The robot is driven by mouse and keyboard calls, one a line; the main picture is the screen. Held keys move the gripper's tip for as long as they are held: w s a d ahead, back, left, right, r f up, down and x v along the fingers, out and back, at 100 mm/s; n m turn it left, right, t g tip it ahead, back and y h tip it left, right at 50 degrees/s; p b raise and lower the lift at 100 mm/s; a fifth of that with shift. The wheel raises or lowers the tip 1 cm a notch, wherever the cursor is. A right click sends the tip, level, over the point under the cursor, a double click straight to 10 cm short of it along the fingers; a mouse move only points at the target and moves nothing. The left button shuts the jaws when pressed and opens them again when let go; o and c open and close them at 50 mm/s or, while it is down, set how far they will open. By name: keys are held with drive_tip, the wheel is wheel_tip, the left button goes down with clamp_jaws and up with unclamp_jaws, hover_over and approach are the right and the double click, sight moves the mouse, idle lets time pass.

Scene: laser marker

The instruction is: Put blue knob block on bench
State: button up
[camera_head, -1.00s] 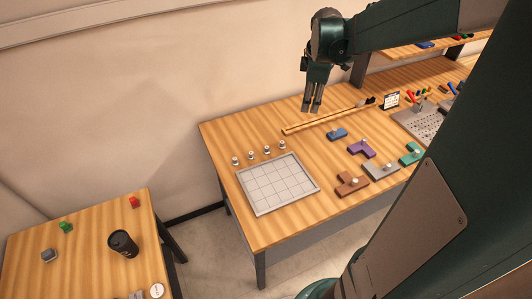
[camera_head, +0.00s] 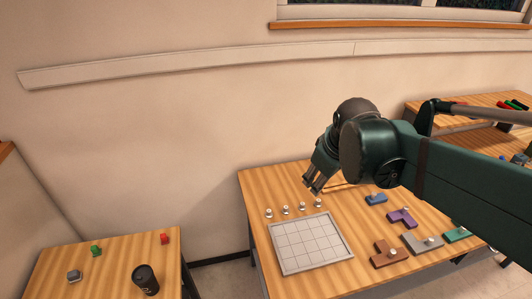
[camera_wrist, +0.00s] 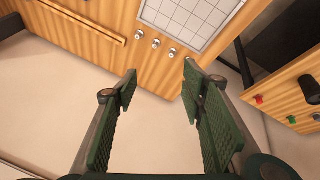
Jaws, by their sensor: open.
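The blue knob block (camera_head: 376,199) lies on the wooden bench (camera_head: 262,187), at the back of the group of coloured blocks, right of the grid tray. It has a small pale knob on top. My gripper (camera_head: 312,187) is above the back part of the bench, left of the blue block and apart from it. In the wrist view my gripper (camera_wrist: 160,82) shows its two fingers spread with nothing between them. The bench (camera_wrist: 140,52) also shows in the wrist view. The blue block is not visible there.
A grid tray (camera_head: 274,254) lies on the bench with several small knobs (camera_head: 286,210) behind it. Purple (camera_head: 403,218), brown (camera_head: 380,258), grey (camera_head: 409,243) and green blocks lie right. A side table (camera_head: 110,270) holds a black cup (camera_head: 146,281). A gap separates it from the bench.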

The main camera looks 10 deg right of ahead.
drive_tip(key=s+a+f+m+t+y, duration=0.1)
drive_tip(key=s+a+m+t, duration=0.1)
drive_tip(key=s+a+m, duration=0.3)
drive_tip(key=shift+s+a+f, duration=0.35)
drive_tip(key=shift+s+a, duration=1.8)
drive_tip(key=shift+s, duration=0.2)
